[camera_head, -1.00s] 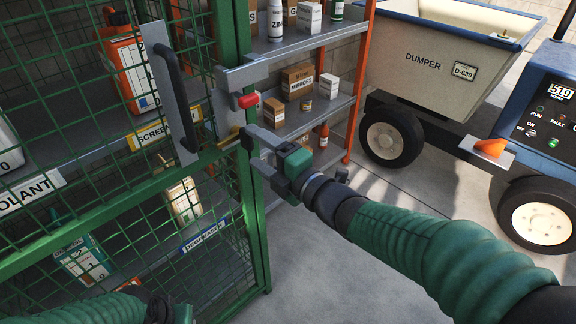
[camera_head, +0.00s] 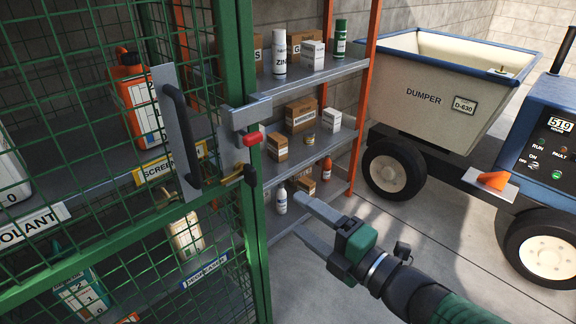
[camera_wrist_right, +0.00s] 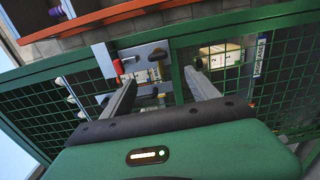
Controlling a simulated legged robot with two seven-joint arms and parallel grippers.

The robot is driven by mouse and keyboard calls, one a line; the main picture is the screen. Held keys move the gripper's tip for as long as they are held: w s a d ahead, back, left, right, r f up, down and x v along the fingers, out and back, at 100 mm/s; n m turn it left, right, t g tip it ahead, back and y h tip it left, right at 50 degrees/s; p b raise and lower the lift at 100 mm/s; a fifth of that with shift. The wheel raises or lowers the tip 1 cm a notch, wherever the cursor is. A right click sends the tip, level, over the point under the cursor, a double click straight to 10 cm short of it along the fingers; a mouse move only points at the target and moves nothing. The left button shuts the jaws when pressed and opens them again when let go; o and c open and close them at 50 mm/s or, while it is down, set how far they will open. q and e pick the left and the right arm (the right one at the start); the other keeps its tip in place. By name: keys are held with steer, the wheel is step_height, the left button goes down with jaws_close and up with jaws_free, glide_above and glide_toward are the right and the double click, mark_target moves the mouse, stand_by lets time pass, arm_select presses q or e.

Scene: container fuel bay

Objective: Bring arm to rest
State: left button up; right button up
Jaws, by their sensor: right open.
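My right gripper (camera_head: 300,214) is open and empty. It points left toward the lower part of the green mesh cage door (camera_head: 252,240), apart from it. The grey latch block (camera_head: 247,113) with its red knob (camera_head: 252,138) sits on the door's edge, above and left of the fingers. A small black piece with a yellow part (camera_head: 240,175) sits below the knob. In the right wrist view both fingers (camera_wrist_right: 160,80) stand wide apart, with the latch plate (camera_wrist_right: 144,58) and mesh beyond them. My left gripper is out of view.
An orange-framed shelf (camera_head: 320,75) with boxes and bottles stands behind the fingers. A dumper (camera_head: 425,95) and a blue machine with a control panel (camera_head: 545,140) stand at the right. Bare concrete floor (camera_head: 300,290) lies below the gripper. A long black handle (camera_head: 182,135) sticks out from the cage.

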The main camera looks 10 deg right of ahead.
steer(key=w+d+f+m+g+h, duration=0.3)
steer(key=d+f+m+h, duration=0.6)
steer(key=f+m, duration=0.45)
steer(key=s+d+f+m+g+h, duration=0.2)
steer(key=s+f+m+g, duration=0.6)
steer(key=s+f+m, duration=0.55)
step_height(320, 180, up, 29)
steer(key=n+g+p, duration=0.1)
steer(key=p, duration=2.9)
steer(key=shift+s+a+n+p, duration=0.3)
steer(key=shift+s+p, duration=0.05)
steer(key=shift+p, duration=0.05)
